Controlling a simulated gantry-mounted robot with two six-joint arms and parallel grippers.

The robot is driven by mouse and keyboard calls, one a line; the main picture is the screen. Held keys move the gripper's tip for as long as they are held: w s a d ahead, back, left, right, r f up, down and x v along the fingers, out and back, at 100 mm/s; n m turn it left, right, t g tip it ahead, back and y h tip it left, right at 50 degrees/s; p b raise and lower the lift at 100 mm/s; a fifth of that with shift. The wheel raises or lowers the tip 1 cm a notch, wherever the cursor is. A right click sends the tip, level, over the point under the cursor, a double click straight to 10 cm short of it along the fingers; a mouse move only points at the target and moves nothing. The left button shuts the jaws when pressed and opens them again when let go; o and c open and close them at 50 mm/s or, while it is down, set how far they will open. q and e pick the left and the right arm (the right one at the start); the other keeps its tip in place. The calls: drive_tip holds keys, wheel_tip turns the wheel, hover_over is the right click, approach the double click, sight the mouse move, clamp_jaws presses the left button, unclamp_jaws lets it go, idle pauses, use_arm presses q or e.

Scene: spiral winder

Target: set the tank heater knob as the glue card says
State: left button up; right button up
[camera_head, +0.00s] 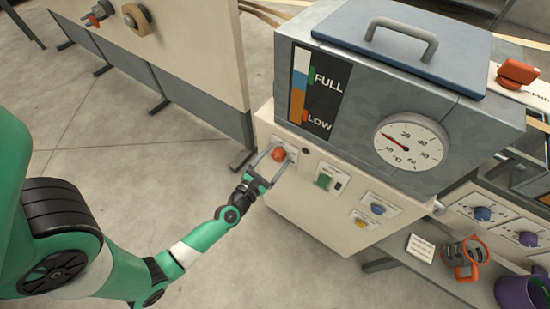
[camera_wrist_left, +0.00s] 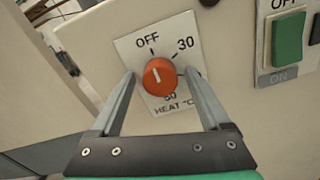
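The tank heater knob (camera_wrist_left: 159,77) is round and orange-red, with a white pointer line aimed up, slightly left, toward OFF. Its white plate (camera_wrist_left: 188,22) reads OFF, 30, a partly covered number that looks like 50, and HEAT °C. In the head view the knob (camera_head: 278,154) sits on the cream front panel under the tank. My left gripper (camera_wrist_left: 160,74) is open, one finger on each side of the knob, with a visible gap on both sides. A small white card (camera_head: 420,248) lies at the lower right; its text is too small to read. My right gripper is out of view.
The grey tank (camera_head: 455,115) carries a FULL/LOW level strip and a °C dial (camera_head: 410,143), its red needle pointing left. A green switch (camera_head: 324,180) and a blue knob (camera_head: 377,208) sit right of the heater knob. A cream panel (camera_head: 190,50) stands to the left.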

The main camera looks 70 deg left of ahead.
use_arm(q)
clamp_jaws()
